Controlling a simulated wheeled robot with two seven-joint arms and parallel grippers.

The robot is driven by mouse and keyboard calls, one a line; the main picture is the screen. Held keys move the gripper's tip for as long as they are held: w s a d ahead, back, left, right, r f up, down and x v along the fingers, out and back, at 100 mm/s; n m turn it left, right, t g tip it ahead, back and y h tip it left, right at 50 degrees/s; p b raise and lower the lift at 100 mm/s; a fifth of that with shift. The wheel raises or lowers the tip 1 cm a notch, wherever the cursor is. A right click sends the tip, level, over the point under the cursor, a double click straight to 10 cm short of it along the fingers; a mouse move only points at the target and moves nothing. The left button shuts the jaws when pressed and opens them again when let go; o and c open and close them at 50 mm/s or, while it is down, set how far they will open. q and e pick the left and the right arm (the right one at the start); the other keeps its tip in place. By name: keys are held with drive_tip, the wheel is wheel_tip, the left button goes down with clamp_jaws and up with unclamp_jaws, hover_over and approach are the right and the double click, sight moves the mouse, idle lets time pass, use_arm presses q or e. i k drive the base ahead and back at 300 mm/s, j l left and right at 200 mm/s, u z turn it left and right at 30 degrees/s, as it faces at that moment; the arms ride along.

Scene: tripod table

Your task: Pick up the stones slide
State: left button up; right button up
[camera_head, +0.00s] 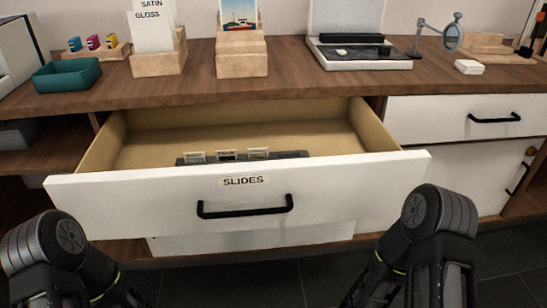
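A wide white drawer (120,200) labelled SLIDES stands pulled open below the counter, with a black bar handle (245,211) on its front. Inside, a dark rack (292,154) sits close behind the drawer front. My two arms show at the bottom corners, but neither gripper is in view.
The wooden counter (180,92) overhangs the back of the drawer. On it stand a teal tray (68,76), wooden holders with cards, an open light box (362,58) and a magnifier on a stand (452,36). The drawer floor behind the rack looks empty.

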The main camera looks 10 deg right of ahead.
sight(261, 152)
drive_tip(key=k+l, duration=0.1)
drive_tip(key=l, duration=0.4)
drive_tip(key=k+l+z, duration=0.15)
drive_tip(key=l, duration=0.85)
